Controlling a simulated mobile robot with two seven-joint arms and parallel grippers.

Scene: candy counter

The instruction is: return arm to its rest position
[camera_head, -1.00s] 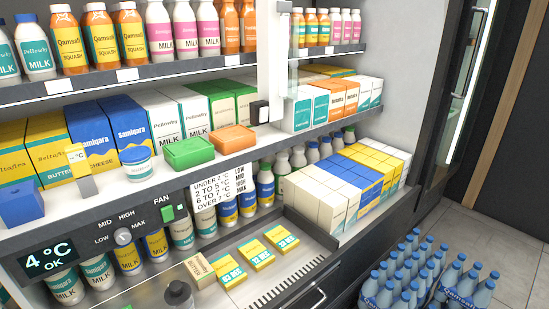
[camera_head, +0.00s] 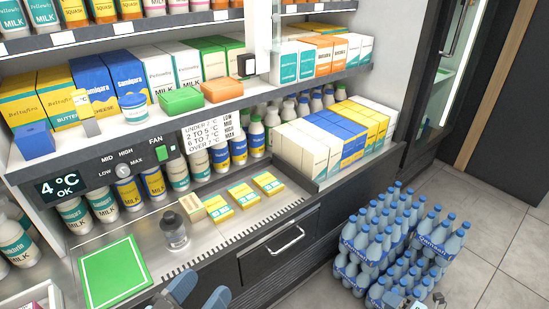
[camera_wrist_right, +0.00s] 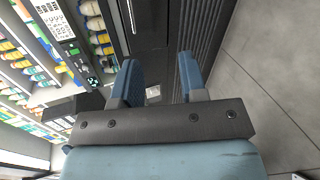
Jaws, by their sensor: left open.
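My left gripper (camera_head: 199,293) shows at the bottom edge of the head view, in front of the counter's front edge. Its two blue fingers are apart, with nothing seen between them. My right gripper (camera_wrist_right: 157,78) shows in the right wrist view with its two blue fingers spread and nothing held. In that view it hangs over the floor in front of the dark cabinet front. What looks like a small part of my right gripper also shows at the lower right of the head view, over the bottle crates.
A green mat (camera_head: 113,273) and a dark-capped bottle (camera_head: 174,231) are on the counter near the left gripper. Butter packs (camera_head: 242,195) lie further right. A drawer handle (camera_head: 287,241) juts out. Stacked blue-capped bottles (camera_head: 395,240) stand on the floor. Tiled floor (camera_head: 490,225) is free at right.

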